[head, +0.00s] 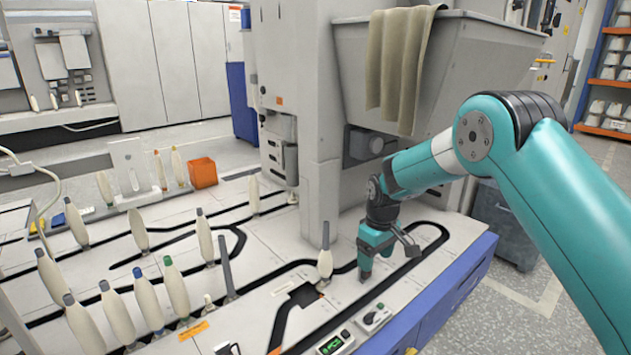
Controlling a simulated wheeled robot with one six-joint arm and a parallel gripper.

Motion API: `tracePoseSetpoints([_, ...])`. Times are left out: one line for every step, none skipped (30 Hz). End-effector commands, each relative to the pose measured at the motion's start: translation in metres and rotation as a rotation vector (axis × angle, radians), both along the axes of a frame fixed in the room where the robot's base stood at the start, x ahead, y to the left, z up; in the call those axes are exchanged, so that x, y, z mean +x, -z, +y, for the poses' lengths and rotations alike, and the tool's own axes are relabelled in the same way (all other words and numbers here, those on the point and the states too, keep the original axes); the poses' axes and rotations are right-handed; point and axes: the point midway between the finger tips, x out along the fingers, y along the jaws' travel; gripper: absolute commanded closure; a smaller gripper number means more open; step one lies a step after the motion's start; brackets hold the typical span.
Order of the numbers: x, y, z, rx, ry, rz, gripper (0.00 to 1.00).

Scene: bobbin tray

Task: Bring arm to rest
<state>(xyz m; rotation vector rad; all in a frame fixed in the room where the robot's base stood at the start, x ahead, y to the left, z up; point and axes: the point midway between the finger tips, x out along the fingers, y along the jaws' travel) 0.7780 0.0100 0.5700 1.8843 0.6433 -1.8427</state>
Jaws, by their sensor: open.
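My teal arm reaches in from the right edge and bends down over the white machine table (430,262). My gripper (385,262) points down above the right part of the table, near the black curved track. Its jaws are apart and I see nothing between them. A cream bobbin (325,264) on a dark peg stands upright to the left of my gripper, apart from it, beside a dark opening in the table.
Several cream bobbins (177,290) stand on the left of the table. An orange box (203,172) sits behind them. A grey machine column (320,150) and a hopper (440,70) with a hanging cloth (399,68) rise behind my gripper. A small green display (332,345) is in front.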

Motion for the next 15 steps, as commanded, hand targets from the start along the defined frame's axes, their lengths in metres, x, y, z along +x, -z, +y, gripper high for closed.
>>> tracePoseSetpoints([-0.012,-0.028,0.006,0.018,-0.002,-0.011,0.32])
tracePoseSetpoints([-0.021,-0.043,0.009,0.031,-0.001,-0.015,0.32])
tracePoseSetpoints([-0.036,-0.063,0.014,0.049,0.000,-0.017,0.32])
tracePoseSetpoints([-0.048,-0.077,0.017,0.062,0.001,-0.018,0.32])
tracePoseSetpoints([-0.061,-0.091,0.020,0.077,0.003,-0.020,0.32])
tracePoseSetpoints([-0.079,-0.109,0.024,0.095,0.004,-0.020,0.32])
tracePoseSetpoints([-0.093,-0.121,0.026,0.109,0.005,-0.022,0.32])
tracePoseSetpoints([-0.108,-0.133,0.028,0.123,0.006,-0.021,0.32])
tracePoseSetpoints([-0.128,-0.147,0.031,0.141,0.007,-0.022,0.32])
tracePoseSetpoints([-0.144,-0.157,0.033,0.155,0.009,-0.022,0.32])
tracePoseSetpoints([-0.161,-0.166,0.034,0.169,0.009,-0.020,0.32])
tracePoseSetpoints([-0.183,-0.176,0.036,0.187,0.009,-0.019,0.32])
tracePoseSetpoints([-0.199,-0.184,0.037,0.200,0.011,-0.019,0.32])
tracePoseSetpoints([-0.214,-0.189,0.038,0.212,0.011,-0.016,0.32])
tracePoseSetpoints([-0.234,-0.195,0.038,0.227,0.014,-0.014,0.32])
